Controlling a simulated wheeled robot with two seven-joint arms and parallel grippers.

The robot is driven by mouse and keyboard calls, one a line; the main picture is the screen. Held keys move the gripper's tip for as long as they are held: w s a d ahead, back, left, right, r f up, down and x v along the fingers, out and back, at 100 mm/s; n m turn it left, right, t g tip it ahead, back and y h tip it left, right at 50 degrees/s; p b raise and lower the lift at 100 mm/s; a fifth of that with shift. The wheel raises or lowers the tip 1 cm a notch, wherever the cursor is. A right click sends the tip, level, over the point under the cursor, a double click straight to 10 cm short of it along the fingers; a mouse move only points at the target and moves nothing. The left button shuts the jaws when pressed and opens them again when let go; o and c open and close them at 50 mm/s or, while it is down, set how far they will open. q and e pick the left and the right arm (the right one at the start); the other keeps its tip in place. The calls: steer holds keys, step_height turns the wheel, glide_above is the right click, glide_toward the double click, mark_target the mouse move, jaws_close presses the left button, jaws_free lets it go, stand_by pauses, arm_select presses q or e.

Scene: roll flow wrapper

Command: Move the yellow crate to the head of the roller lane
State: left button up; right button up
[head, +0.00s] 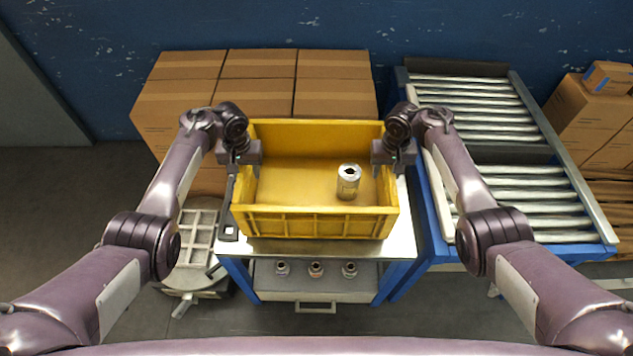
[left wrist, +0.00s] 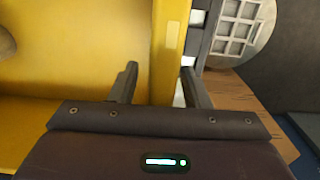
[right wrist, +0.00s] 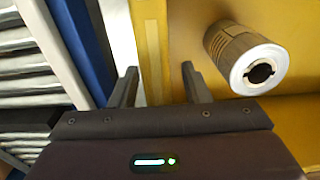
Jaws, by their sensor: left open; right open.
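The yellow crate (head: 318,223) stands upright on a blue-framed table, with one can (head: 348,182) standing inside it toward the right. My left gripper (head: 238,172) is at the crate's left wall. In the left wrist view its open fingers (left wrist: 158,85) stand on either side of the yellow wall (left wrist: 168,50). My right gripper (head: 392,172) is at the right wall. In the right wrist view its open fingers (right wrist: 160,87) lie on either side of that wall (right wrist: 152,40). The roller lane (head: 525,185) is right of the table, its near section clear.
Cardboard boxes (head: 258,65) are stacked behind the table, and more boxes (head: 595,110) stand at far right. A shelf below holds several small cans (head: 316,268). A round grated stand (head: 197,240) is at left. The lane has raised side rails (head: 565,160).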

arm_select(q)
steer(key=shift+c, duration=0.2)
arm_select(e)
steer(key=shift+c, duration=0.2)
arm_select(q)
jaws_close()
arm_select(e)
jaws_close()
arm_select(q)
steer(key=shift+w+r, duration=0.1)
steer(key=shift+r, duration=0.05)
arm_select(e)
steer(key=shift+r, duration=0.2)
